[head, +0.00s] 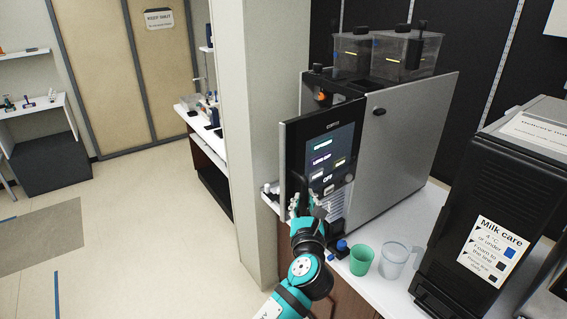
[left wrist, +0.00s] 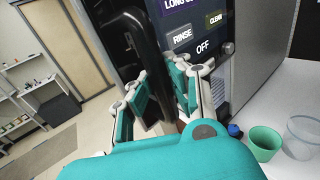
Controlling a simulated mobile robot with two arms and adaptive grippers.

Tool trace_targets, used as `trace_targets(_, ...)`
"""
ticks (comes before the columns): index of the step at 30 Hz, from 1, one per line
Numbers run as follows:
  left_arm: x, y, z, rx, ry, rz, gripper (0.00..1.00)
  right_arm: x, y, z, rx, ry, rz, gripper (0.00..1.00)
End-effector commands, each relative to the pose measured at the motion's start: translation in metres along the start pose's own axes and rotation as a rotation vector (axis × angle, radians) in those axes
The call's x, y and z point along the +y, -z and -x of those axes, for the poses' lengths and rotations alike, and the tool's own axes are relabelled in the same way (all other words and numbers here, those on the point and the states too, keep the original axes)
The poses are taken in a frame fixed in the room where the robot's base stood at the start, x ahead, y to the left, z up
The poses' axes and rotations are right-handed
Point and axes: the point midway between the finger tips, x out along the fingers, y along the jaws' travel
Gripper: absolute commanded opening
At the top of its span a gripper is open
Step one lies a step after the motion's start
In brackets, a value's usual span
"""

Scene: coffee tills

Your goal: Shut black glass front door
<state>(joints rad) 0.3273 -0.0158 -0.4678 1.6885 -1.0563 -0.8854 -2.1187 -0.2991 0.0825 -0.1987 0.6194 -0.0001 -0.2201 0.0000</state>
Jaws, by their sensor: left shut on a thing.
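The black glass front door (head: 335,133) is on the coffee machine (head: 405,137) on the counter. It stands ajar, its upper edge apart from the body, with an orange part showing in the gap behind it. Its lit screen reads OFF, and the left wrist view shows its RINSE and CLEAN buttons. My left gripper (head: 304,203) is at the door's lower left. In the left wrist view my gripper (left wrist: 160,92) has its teal-padded fingers on either side of the black upright handle (left wrist: 147,50), shut on it. My right gripper is not in view.
A green cup (head: 361,260) and a clear jug (head: 395,262) stand on the counter (head: 405,222) right of my left gripper. A black milk unit (head: 490,205) stands farther right. Bean hoppers (head: 405,52) top the machine. Open floor (head: 150,235) lies to the left.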

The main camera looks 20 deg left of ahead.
Motion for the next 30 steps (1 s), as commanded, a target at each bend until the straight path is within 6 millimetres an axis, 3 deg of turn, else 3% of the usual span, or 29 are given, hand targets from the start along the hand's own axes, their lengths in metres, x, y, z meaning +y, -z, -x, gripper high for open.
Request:
trace_targets(15, 0.041, -0.004, -0.041, -0.005, -0.004, -0.004, 0.00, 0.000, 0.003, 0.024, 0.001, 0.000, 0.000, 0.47)
trace_targets(30, 0.049, -0.002, -0.048, -0.004, -0.007, -0.004, 0.00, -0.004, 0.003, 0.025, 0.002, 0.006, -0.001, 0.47)
